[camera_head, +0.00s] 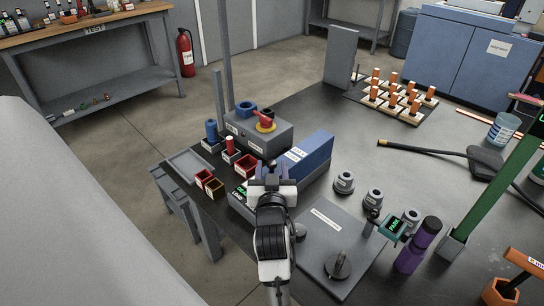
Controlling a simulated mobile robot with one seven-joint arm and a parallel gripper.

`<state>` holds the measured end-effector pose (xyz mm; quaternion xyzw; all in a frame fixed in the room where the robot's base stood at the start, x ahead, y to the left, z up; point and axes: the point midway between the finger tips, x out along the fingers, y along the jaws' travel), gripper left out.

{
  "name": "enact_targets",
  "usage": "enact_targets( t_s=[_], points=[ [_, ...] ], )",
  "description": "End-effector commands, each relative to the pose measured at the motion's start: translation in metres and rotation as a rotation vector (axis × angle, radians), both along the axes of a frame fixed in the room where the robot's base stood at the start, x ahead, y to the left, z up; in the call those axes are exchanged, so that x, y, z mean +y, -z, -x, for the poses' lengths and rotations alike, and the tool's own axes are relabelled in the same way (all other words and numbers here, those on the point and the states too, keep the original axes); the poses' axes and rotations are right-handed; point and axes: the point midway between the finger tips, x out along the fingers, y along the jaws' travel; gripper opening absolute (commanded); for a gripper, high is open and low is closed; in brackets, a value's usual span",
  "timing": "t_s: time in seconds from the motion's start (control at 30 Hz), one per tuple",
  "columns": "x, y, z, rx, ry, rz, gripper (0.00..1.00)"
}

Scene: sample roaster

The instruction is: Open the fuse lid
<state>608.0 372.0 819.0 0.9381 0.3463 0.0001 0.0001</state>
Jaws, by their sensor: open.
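No part is readably marked as the fuse lid, so I cannot tell which one it is. A unit with a green display (239,191) lies low on the table, partly hidden by my arm. My gripper (272,180) is open above the table near this unit and the blue block. My arm hides what is directly beneath it.
Small red and blue parts (246,165) crowd the left table edge. A grey plate (322,236) with a dark knob (338,264) lies right of my arm. Grey weights (344,183) and a purple bottle (419,245) stand further right. The table centre behind them is mostly clear.

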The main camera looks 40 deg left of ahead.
Motion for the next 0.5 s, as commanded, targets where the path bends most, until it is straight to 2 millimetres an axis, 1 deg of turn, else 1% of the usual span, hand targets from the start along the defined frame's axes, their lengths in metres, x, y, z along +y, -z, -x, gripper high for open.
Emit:
enact_targets(
  t_s=[0.03, 0.1, 0.2, 0.3, 0.5],
  points=[
    [0.007, -0.002, -0.008, 0.000, -0.001, 0.000, 0.46],
    [0.014, -0.002, -0.016, 0.001, 0.000, 0.001, 0.46],
    [0.022, -0.001, -0.025, 0.000, 0.000, 0.000, 0.46],
    [0.027, 0.000, -0.031, 0.000, 0.000, 0.000, 0.46],
    [0.029, 0.000, -0.035, 0.001, 0.000, -0.001, 0.46]
  ],
)
